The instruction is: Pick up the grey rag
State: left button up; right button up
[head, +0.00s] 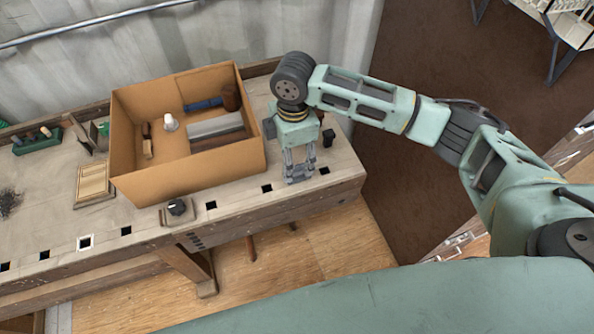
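My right gripper (299,177) points down over the right end of the workbench, just right of the cardboard box. Its two grey fingers show, but the gap between them is too small to judge, and I cannot tell whether anything is between them. I cannot make out a grey rag for certain. A pale grey flat piece (216,125) lies inside the box, and a dark grey tangled heap (9,202) lies at the bench's left edge. My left gripper is out of view.
The open cardboard box (200,178) holds a mallet (230,97), a white bulb-like item (170,122) and other tools. A black knob on a block (177,208) sits at the front edge of the workbench (325,195). A corrugated wall (60,75) stands behind.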

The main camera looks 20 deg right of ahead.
aim_at(296, 168)
jog(key=shift+w+d+r, duration=0.4)
jog(key=shift+w+d, duration=0.05)
jog(key=shift+d, duration=0.3)
notch_tip(296, 168, down, 8)
jog(key=shift+s+a+r+p, duration=0.15)
jog(key=shift+r+p, duration=0.1)
jog(key=shift+p, duration=0.5)
jog(key=shift+c, duration=0.5)
jog(key=c, duration=1)
jog(key=shift+c, duration=0.2)
jog(key=shift+r, duration=0.1)
notch_tip(296, 168, up, 4)
jog(key=shift+r+b, duration=0.1)
jog(key=shift+b, duration=0.4)
jog(key=s+d+r, duration=0.6)
jog(key=s, duration=0.4)
jog(key=shift+r+b, duration=0.35)
jog(key=shift+b, duration=0.05)
